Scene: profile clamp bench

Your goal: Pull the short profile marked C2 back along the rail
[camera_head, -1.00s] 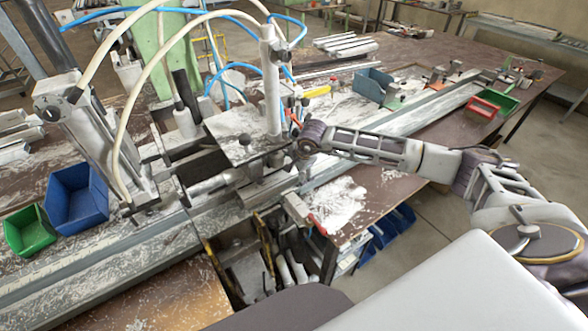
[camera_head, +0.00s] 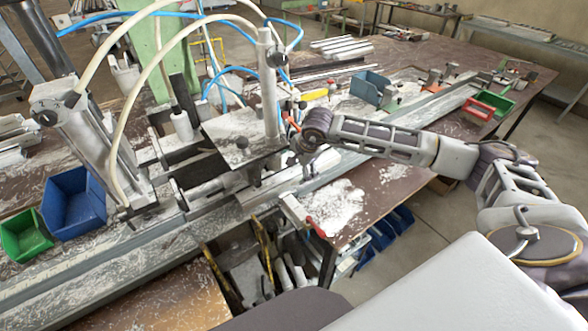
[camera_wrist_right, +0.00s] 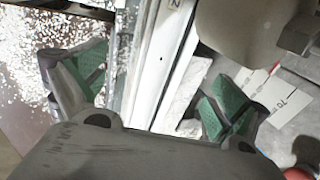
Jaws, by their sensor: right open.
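My right gripper (camera_wrist_right: 155,82) is open in the right wrist view, with green-padded fingers on either side of a pale metal profile (camera_wrist_right: 158,55). The profile runs lengthwise between the fingers, and neither finger visibly grips it. I cannot read a C2 mark on it; only part of a dark mark shows at its top edge. In the head view my right gripper (camera_head: 300,158) is over the rail (camera_head: 345,178), beside the clamp's plate, mostly hidden by its own wrist. I cannot pick out the short profile there. My left gripper is not in view.
The clamp post (camera_head: 268,85) and its hoses stand just left of my right wrist. A red-handled clamp (camera_head: 305,215) is at the bench's front edge. Blue (camera_head: 75,203) and green (camera_head: 26,235) bins sit at left. A red bin (camera_head: 480,108) is farther right. White chips litter the bench.

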